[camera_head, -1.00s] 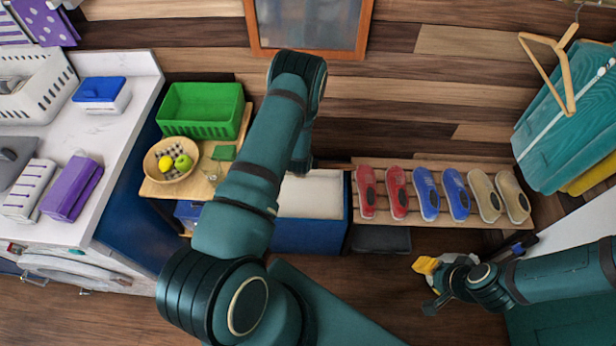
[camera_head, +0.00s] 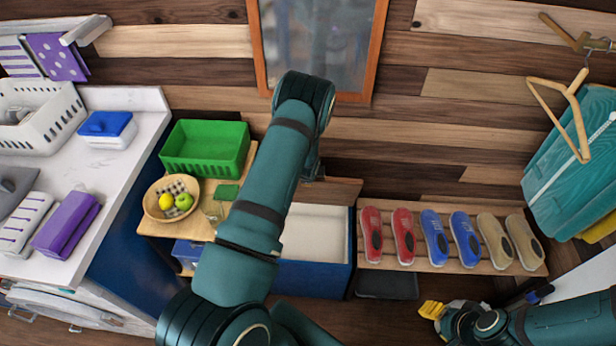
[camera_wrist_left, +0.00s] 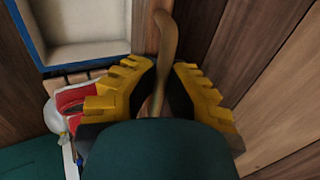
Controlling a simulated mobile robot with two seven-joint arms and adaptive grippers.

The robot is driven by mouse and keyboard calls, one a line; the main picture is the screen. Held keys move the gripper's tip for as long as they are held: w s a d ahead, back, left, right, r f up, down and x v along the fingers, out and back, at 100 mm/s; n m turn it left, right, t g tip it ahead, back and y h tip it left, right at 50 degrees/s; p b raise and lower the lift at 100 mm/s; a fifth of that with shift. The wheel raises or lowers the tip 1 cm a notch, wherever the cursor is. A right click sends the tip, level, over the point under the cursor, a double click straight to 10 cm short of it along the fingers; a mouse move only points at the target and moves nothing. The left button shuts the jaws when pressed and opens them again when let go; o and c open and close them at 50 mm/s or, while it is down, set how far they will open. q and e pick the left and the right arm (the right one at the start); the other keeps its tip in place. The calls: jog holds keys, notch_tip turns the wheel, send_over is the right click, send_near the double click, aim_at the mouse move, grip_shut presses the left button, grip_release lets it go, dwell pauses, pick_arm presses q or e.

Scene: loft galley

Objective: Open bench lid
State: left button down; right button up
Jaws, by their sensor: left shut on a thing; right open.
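The blue storage bench (camera_head: 310,281) stands against the wood wall in the head view, its pale interior showing from above. A thin wooden panel that looks like its lid (camera_head: 336,190) stands raised at its back edge. The open bench (camera_wrist_left: 88,22) shows at upper left there. In the head view my left arm hides the left gripper and part of the bench. My right gripper (camera_head: 433,310) is open and empty at lower right, below the shoe rack.
A slatted rack (camera_head: 398,262) with red, blue and tan shoes stands right of the bench. A wooden stand (camera_head: 160,226) with a green crate (camera_head: 205,148) and fruit bowl (camera_head: 172,198) is left. A framed panel (camera_head: 320,45) hangs behind. A hanger (camera_head: 565,110) is at far right.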

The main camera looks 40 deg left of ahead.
pick_arm(q)
jog(key=shift+w+r, duration=0.1)
jog(key=c, duration=1)
grip_release()
jog(key=v, duration=1.2)
jog(key=s+d+f+n+g+h+b, duration=0.1)
jog(key=s+d+n, duration=0.3)
jog(key=d, duration=0.5)
jog(key=s+d+f+n+g+h+b, duration=0.1)
jog(key=s+d+f+n+h+b, duration=0.1)
jog(key=s+d, duration=0.6)
jog(key=s+d+f+n+g+h+b, duration=0.1)
jog(key=s+d+f+n+h, duration=0.3)
jog(key=d, duration=0.8)
jog(key=shift+s+f+n+b, duration=0.4)
jog(key=shift+s+n, duration=0.2)
jog(key=shift+n, duration=0.35)
jog(key=shift+s+f+n+b, duration=0.3)
jog(key=shift+s+n, duration=0.25)
jog(key=shift+n, duration=0.4)
